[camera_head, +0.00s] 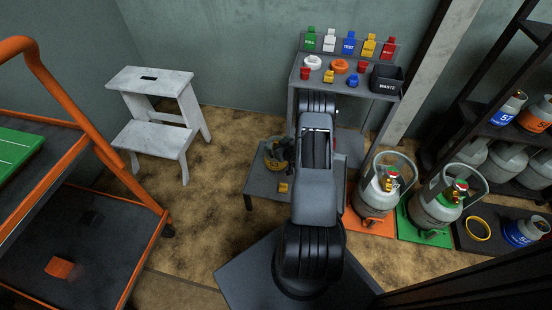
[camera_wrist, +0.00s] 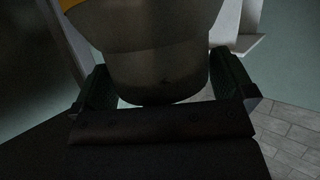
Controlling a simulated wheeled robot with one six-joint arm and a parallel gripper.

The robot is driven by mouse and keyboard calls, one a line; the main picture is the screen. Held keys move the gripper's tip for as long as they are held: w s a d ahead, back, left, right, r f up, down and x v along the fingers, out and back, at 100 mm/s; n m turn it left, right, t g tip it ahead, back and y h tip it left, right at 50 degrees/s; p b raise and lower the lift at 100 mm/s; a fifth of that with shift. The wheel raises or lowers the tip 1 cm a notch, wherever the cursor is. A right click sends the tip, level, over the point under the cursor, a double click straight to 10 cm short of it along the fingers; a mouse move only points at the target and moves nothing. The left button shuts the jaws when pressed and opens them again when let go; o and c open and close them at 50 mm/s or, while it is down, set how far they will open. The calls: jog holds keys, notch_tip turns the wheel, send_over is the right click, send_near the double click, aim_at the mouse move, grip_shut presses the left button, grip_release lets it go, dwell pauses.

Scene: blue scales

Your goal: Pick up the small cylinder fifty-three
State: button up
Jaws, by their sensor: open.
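In the wrist view a grey cylinder (camera_wrist: 160,70) with a yellow band at the top of the picture stands between the two dark finger pads of my gripper (camera_wrist: 165,86). My gripper is open, with the pads on either side of it; I cannot tell whether they touch it. In the head view a small dark, rounded thing with yellow on it (camera_head: 276,153) is on the low grey table (camera_head: 262,184), partly hidden beside my arm. It may be the same cylinder. No number fifty-three can be read in either view.
Two larger gas cylinders stand on an orange (camera_head: 367,222) and a green scale (camera_head: 414,229) at right. Small blue-label (camera_head: 503,115) and orange-label (camera_head: 534,119) cylinders are on the shelf. A small yellow piece (camera_head: 284,188) lies on the low table. A white step stool (camera_head: 150,140) stands left.

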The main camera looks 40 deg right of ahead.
jog(key=shift+w+f, duration=0.1)
jog(key=shift+w, duration=0.1)
jog(key=shift+c, duration=0.3)
jog(key=c, duration=1.3)
jog(key=shift+c, duration=0.7)
